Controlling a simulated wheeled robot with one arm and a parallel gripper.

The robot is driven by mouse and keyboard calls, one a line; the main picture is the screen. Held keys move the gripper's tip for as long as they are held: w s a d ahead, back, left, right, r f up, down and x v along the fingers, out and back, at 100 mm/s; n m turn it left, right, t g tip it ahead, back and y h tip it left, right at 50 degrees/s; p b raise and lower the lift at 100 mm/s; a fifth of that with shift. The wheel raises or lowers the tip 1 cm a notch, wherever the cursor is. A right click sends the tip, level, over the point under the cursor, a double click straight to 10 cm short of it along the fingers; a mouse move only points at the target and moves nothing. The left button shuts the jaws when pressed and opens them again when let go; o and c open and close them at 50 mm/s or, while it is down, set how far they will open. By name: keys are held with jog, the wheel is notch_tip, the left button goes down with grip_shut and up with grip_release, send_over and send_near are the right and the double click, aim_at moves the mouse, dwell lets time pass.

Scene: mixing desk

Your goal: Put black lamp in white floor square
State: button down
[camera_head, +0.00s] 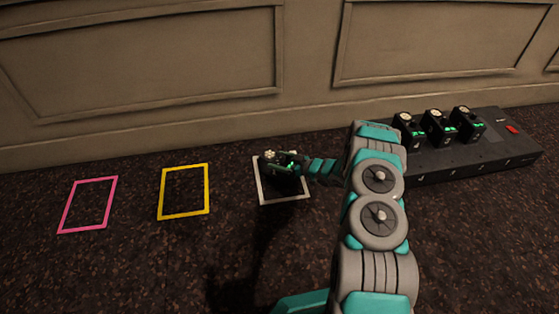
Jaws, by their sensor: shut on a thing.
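The white floor square (308,198) is an outlined frame on the dark floor, near the middle of the view. My gripper (290,169) reaches in from the right, over the square. It is shut on a black lamp (270,158) with a pale top and green lights. The lamp shows over the upper part of the square's outline and hides part of it. I cannot tell whether the lamp touches the floor or hangs above it. My arm covers the area just right of the square.
A yellow square outline (162,195) and a pink one (67,207) lie on the floor to the left, both empty. A black desk unit (475,158) with several similar black devices (439,128) stands at the right. A panelled wall (150,60) runs behind.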

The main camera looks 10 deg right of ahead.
aim_at(288, 163)
jog(key=shift+f, duration=0.2)
grip_release()
jog(key=shift+f, duration=0.1)
jog(key=p+v, duration=0.1)
jog(key=v, duration=0.5)
jog(key=shift+d, duration=0.15)
jog(key=shift+v, duration=0.8)
